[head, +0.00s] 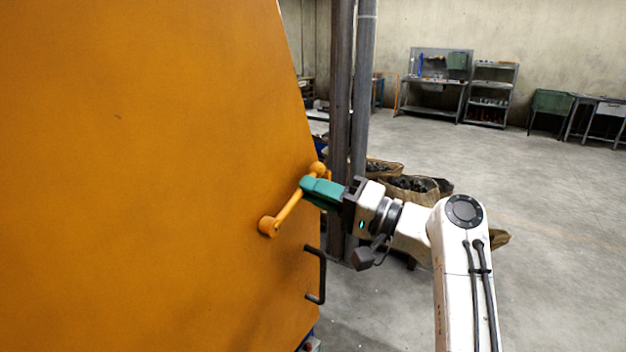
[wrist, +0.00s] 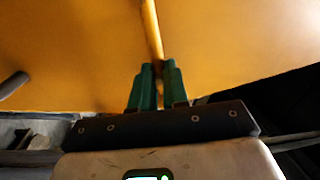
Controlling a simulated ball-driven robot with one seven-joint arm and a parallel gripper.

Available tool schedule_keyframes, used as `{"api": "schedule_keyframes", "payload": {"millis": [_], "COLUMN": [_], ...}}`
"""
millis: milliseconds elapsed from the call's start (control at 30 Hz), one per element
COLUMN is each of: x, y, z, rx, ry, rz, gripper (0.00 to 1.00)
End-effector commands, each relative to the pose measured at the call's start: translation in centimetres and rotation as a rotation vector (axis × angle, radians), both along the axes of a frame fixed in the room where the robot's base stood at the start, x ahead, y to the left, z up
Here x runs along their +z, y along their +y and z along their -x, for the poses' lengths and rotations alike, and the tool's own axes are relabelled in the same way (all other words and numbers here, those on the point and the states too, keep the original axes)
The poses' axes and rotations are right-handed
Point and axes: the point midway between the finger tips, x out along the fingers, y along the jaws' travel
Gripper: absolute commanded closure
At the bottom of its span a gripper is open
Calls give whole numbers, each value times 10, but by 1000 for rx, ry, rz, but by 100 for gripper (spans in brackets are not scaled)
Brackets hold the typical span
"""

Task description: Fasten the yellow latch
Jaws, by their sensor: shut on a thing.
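The yellow latch (head: 290,208) is a bar with a ball end on the large yellow-orange door panel (head: 140,140). It slants up to the right from a round pivot to the ball near the panel's right edge. My gripper (head: 306,190) has green fingers shut on the latch bar just below the ball. In the wrist view, the green fingertips of my gripper (wrist: 158,68) meet at the latch bar (wrist: 151,30), which runs upward from between them. The fingers hide the part of the bar that they hold.
A dark handle (head: 321,275) sits on the panel below the latch. Vertical metal posts (head: 340,110) stand just behind the panel's edge. Sacks of dark lumps (head: 410,186) stand behind my arm. Workbenches (head: 435,85) line the far wall, with open floor between.

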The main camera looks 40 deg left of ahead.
Motion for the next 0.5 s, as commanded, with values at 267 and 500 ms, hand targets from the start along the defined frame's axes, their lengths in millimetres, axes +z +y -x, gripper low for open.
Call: {"api": "schedule_keyframes", "payload": {"millis": [267,500], "x": [-19,-30], "y": [0,0], "z": [-6,-7], "rx": [-5,-7], "ry": [214,330], "rz": [42,65], "gripper": [100,100]}}
